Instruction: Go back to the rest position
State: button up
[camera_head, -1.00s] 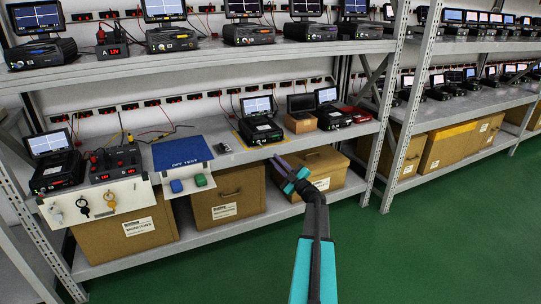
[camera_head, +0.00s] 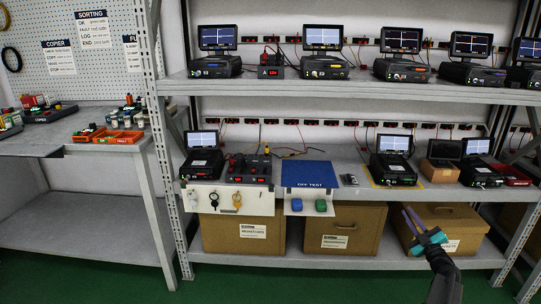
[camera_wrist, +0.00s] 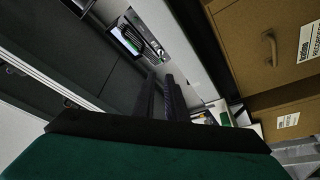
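My gripper (camera_head: 408,213) is in front of the lower shelf and the brown boxes under it at the right in the head view. Its two purple fingers point up and a little left, with a narrow gap between them. They also show as two dark fingers in the wrist view (camera_wrist: 162,85). Nothing shows between them, so the gripper looks slightly open and empty. The arm comes from the lower right and stays clear of the rack.
A rack holds monitors on its upper shelf (camera_head: 300,86) and devices on its lower shelf. A blue OFF TEST mat (camera_head: 309,174) and brown boxes (camera_head: 345,213) are ahead. A workbench (camera_head: 70,140) with orange bins (camera_head: 118,137) stands at left. Green floor (camera_head: 90,280) is in front.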

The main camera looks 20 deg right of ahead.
jog(key=w+a+f+m+g+h+p, duration=0.4)
jog(key=w+a+f+m+g+p, duration=0.3)
jog(key=a+f, duration=0.35)
jog(key=s+a+f+m+g+y+p, duration=0.1)
jog(key=s+a+f+g+p, duration=0.15)
jog(key=a+f, duration=0.5)
jog(key=s+a+f+m+g+y+p, duration=0.1)
jog(key=s+a+f+g+p, duration=0.25)
jog(key=a, duration=0.75)
jog(key=s+a+f+g+y+p, duration=0.1)
jog(key=s+a+f+g+p, duration=0.15)
jog(key=s+a, duration=0.55)
jog(key=s+a+f+g+y+p, duration=0.2)
jog(key=s+a+f+g, duration=0.25)
jog(key=a, duration=0.55)
jog(key=s+a+r+g+y+p, duration=0.1)
jog(key=s+a+r+g+p, duration=0.1)
jog(key=s+a, duration=0.5)
jog(key=s+a+r+n+g+y+p, duration=0.1)
jog(key=s+a+r+g, duration=0.2)
jog(key=s+a, duration=0.5)
jog(key=s+g, duration=0.1)
jog(key=s, duration=0.4)
jog(key=shift+s+p, duration=0.2)
jog(key=shift+p, duration=0.15)
